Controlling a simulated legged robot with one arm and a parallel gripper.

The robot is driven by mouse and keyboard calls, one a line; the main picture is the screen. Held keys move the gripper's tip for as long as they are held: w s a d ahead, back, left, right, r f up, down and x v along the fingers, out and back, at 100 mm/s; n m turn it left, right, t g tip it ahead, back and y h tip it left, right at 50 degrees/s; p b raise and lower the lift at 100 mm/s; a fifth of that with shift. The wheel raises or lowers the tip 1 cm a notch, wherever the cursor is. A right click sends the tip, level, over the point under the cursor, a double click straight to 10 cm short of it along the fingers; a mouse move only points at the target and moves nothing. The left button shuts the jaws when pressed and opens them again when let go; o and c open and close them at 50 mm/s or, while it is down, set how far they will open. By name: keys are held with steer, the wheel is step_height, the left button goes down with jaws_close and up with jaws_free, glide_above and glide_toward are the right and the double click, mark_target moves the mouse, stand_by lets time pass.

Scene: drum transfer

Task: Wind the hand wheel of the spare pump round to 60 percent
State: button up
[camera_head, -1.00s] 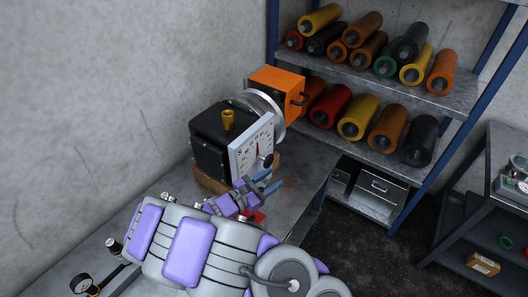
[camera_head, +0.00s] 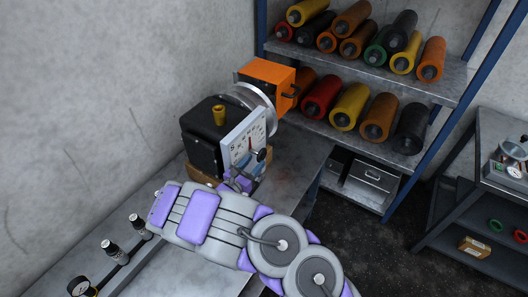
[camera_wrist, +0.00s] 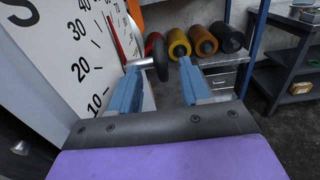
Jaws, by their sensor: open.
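The spare pump appears to be the black housing (camera_head: 203,135) with a brass knob on top, standing on the bench. A white scale plate (camera_head: 236,145) is on its front; in the wrist view its marks (camera_wrist: 80,66) run from 10 upward, with a red needle (camera_wrist: 115,38). A silver wheel or drum (camera_head: 262,98) sits behind the plate. A black round knob (camera_head: 262,155) on a grey rod juts out before the plate; the knob (camera_wrist: 161,56) shows between my fingertips in the wrist view. My gripper (camera_wrist: 158,66) is open; I cannot tell whether it touches the knob.
An orange box (camera_head: 265,73) adjoins the silver wheel. A blue-framed shelf (camera_head: 385,80) with coloured rolls stands behind. Gauges and valves (camera_head: 112,249) line the bench at lower left. A second rack (camera_head: 480,210) is at right, with open floor between.

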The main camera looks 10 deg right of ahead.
mark_target(264, 151)
steer(key=x, duration=0.7)
steer(key=shift+w+d, duration=0.15)
steer(key=shift+d, duration=0.05)
jaws_close()
